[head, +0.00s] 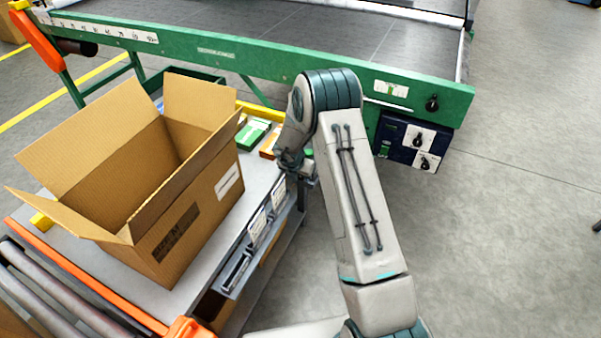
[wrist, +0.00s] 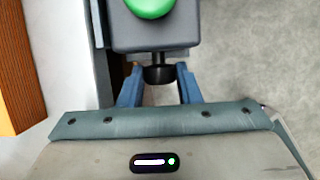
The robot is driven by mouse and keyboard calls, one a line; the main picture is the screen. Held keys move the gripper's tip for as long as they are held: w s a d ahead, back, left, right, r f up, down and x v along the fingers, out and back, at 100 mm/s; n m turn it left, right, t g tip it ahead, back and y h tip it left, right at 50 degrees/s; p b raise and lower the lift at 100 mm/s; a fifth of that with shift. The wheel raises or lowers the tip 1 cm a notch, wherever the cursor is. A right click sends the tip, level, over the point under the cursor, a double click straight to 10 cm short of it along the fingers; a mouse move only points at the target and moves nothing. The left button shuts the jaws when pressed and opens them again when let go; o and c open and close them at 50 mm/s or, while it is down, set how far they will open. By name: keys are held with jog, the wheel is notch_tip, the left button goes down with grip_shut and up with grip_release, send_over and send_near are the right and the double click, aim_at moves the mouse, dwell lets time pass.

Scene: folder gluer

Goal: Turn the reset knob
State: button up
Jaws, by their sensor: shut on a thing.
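In the wrist view, a black knob (wrist: 159,74) sticks out from the front of a dark grey box with a round green button (wrist: 150,6) on top. My gripper (wrist: 159,82) has one blue finger on each side of this knob and is shut on it. In the head view, my gripper is mostly hidden behind my arm at the right edge of the grey table, and the held knob cannot be made out. No label on the knob is readable.
An open cardboard box (head: 190,205) stands on the grey table (head: 262,185), left of my arm. A green machine rail (head: 250,58) runs behind. Other black knobs sit on the machine's right end, one on the rail (head: 432,103). The floor at right is clear.

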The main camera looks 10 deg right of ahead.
dwell(0.3)
jog(key=o, duration=1)
jog(key=shift+c, duration=0.2)
jog(key=shift+r, duration=0.1)
jog(key=p+v, duration=0.2)
jog(key=v, duration=1.1)
jog(key=shift+r, duration=0.25)
jog(key=shift+a, duration=0.1)
